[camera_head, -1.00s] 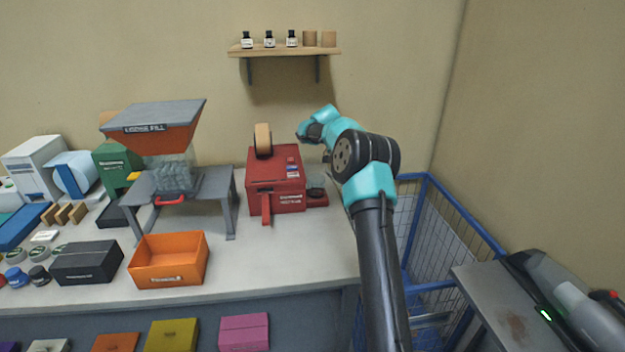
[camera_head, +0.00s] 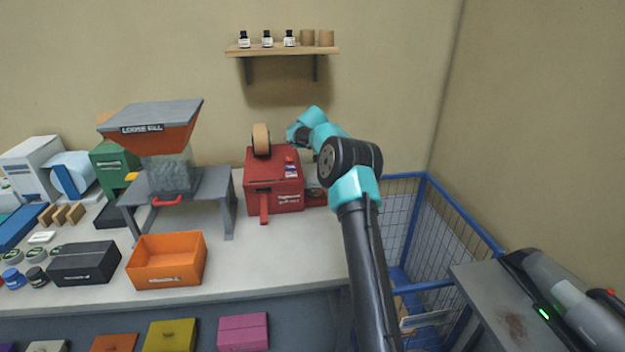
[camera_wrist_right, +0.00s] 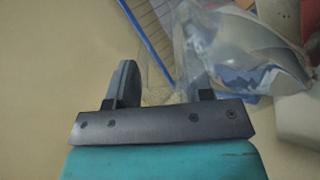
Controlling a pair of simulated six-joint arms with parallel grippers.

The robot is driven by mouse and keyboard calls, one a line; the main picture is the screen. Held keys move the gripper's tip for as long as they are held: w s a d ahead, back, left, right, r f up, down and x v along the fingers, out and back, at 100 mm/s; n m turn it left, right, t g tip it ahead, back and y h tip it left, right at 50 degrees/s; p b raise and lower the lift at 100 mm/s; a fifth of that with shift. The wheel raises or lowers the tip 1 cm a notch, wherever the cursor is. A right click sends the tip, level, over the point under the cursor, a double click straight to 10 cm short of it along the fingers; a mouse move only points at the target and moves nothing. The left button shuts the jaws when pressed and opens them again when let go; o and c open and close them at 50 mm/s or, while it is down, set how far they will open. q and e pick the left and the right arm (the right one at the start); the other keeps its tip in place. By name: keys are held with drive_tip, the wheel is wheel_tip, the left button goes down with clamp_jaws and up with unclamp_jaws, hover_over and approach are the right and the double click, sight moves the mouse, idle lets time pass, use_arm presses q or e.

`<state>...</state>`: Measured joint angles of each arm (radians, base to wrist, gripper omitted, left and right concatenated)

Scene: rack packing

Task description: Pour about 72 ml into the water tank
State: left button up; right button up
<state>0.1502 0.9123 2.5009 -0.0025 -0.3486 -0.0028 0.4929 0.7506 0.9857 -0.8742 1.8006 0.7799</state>
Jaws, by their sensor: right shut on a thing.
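A red tape machine (camera_head: 272,180) with a tan roll on top stands on the bench in the head view. Its right end, with a small red base (camera_head: 316,199), is partly hidden by my right arm, and I cannot make out the water tank clearly. In the right wrist view my right gripper (camera_wrist_right: 160,76) is shut on a clear, see-through vessel (camera_wrist_right: 245,48), which shows mostly at the right finger and beyond. I cannot tell the water level in it. In the head view the right gripper itself is hidden behind my arm. My left gripper is not in view.
An orange bin (camera_head: 167,261), a black box (camera_head: 84,264) and a grey stand with a hopper (camera_head: 150,125) are to the left. A wall shelf (camera_head: 283,50) holds small bottles above. A blue wire cart (camera_head: 422,230) stands right of the bench.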

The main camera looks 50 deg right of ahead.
drive_tip(key=shift+w+a+r+g+h+p, duration=0.15)
drive_tip(key=shift+w+r+g+h+p, duration=0.15)
drive_tip(key=shift+w+r+g, duration=0.3)
idle(2.0)
drive_tip(key=shift+s, duration=0.1)
